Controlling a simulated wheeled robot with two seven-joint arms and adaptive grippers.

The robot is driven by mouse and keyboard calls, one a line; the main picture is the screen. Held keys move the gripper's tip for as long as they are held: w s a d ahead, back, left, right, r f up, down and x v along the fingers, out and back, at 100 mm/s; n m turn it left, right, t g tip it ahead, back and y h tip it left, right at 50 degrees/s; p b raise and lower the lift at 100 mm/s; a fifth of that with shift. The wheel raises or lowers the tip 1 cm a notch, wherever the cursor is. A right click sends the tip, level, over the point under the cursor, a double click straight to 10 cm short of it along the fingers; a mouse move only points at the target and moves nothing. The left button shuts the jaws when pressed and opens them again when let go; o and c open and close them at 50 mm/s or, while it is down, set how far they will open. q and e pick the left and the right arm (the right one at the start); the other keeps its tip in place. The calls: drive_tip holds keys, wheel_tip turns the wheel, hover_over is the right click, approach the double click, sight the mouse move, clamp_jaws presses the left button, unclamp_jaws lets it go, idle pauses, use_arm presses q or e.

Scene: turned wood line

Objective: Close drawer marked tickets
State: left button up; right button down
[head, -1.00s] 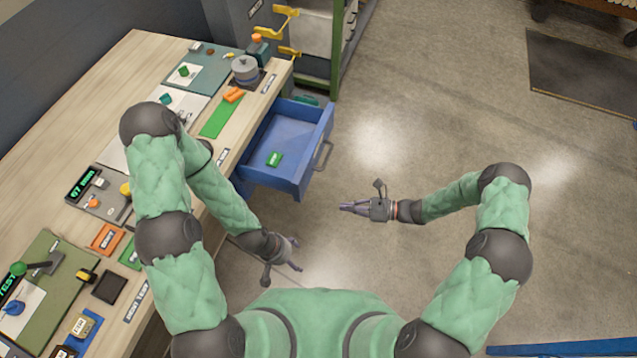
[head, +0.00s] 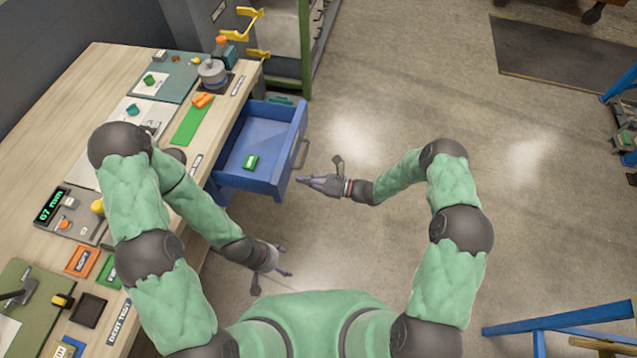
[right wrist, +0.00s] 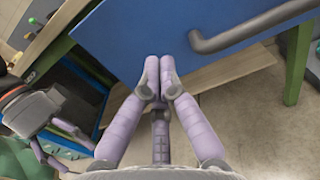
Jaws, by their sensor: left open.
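A blue drawer (head: 282,173) is pulled out from the front of the wooden bench, with a green block (head: 250,162) inside. Its grey bar handle (head: 300,154) is on its front face. No mark on the drawer is readable. My right gripper (head: 304,182) is just off the near end of that front, its fingers together and empty. In the right wrist view the blue front (right wrist: 165,35) and handle (right wrist: 245,32) lie ahead of the fingertips (right wrist: 158,68); contact cannot be told. My left gripper (head: 284,260) is open and empty, low beside the bench.
The bench top (head: 105,70) holds trays, blocks and a display (head: 49,206). A green-framed rack (head: 305,50) stands beyond the drawer. A blue frame (head: 565,320) is at lower right. The floor right of the drawer is clear.

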use_arm(q)
drive_tip(key=shift+f, duration=0.4)
use_arm(e)
drive_tip(key=shift+x, duration=1.4)
